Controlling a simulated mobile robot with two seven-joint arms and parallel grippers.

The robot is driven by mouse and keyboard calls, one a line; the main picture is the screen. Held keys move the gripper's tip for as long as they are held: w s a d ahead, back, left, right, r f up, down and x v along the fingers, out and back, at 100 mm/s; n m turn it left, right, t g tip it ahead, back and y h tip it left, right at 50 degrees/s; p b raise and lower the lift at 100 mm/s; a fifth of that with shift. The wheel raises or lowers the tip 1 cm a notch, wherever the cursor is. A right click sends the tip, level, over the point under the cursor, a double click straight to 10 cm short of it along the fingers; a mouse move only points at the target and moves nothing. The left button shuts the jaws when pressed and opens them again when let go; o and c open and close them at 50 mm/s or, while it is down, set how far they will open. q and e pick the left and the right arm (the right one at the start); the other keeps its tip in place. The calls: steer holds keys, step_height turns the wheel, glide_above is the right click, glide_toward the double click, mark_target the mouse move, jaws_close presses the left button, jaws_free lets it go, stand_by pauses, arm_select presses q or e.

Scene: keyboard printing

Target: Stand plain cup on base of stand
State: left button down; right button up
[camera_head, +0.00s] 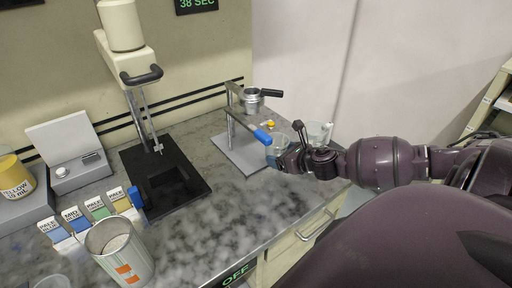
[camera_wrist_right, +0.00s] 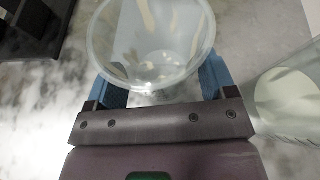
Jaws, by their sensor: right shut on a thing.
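My right gripper (camera_head: 278,150) is shut on a clear plain cup (camera_wrist_right: 150,45). In the right wrist view the cup sits between the two blue fingers, open top facing the camera, and it looks empty. The cup also shows in the head view (camera_head: 281,141), partly hidden by the gripper. The stand (camera_head: 233,108) has a flat grey base (camera_head: 236,152) on the counter. The gripper and cup are at the right edge of this base. I cannot tell whether the cup touches it. My left gripper is not in view.
A metal holder with a black handle (camera_head: 252,101) sits at the top of the stand. A blue-ended bar (camera_head: 262,136) reaches toward the cup. Another clear vessel (camera_head: 318,133) stands to the right, also in the wrist view (camera_wrist_right: 290,98). A black tray (camera_head: 180,188) lies left.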

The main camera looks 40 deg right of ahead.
glide_above(256, 155)
steer(key=shift+s+a, duration=0.1)
steer(key=shift+f, duration=1.75)
steer(key=shift+f, duration=0.15)
steer(key=o, duration=1.2)
